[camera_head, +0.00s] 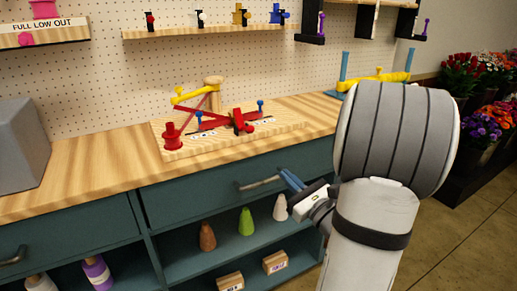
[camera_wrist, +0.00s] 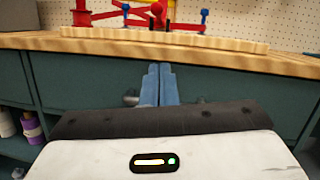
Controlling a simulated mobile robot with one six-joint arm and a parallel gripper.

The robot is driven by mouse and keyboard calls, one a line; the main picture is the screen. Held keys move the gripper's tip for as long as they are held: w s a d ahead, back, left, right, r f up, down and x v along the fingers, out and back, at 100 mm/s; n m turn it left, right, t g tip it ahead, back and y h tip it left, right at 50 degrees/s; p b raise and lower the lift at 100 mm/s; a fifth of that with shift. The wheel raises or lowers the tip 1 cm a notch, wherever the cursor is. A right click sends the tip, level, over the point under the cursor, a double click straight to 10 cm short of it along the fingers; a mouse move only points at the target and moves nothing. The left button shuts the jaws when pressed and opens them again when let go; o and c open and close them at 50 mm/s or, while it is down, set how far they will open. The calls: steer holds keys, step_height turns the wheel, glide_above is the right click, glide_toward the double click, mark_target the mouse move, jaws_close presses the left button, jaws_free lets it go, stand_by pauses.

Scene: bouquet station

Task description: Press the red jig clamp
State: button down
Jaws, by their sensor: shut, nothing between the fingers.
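The wooden jig board (camera_head: 285,133) lies on the counter with red clamp parts (camera_head: 213,124) on it. A red cylinder (camera_head: 173,140) stands at its left end, with a yellow bar (camera_head: 193,95) and a wooden post (camera_head: 214,84) above. In the wrist view the red parts (camera_wrist: 157,18) show at the top, cut off by the edge. My gripper (camera_head: 284,173) is shut and empty, in front of the drawer below the counter top. Its blue fingers (camera_wrist: 158,70) are together in the wrist view, pointing toward the cabinet front and touching no clamp part.
The counter edge (camera_wrist: 225,55) lies between my gripper and the jig. A drawer handle (camera_head: 259,184) is close to my fingers. A grey box (camera_head: 20,145) stands at the left of the counter. A blue-and-yellow fixture (camera_head: 375,78) stands at the right.

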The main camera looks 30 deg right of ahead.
steer(key=r+x, duration=0.3)
steer(key=x, duration=1)
steer(key=shift+s+a, duration=0.25)
steer(key=shift+s, duration=0.2)
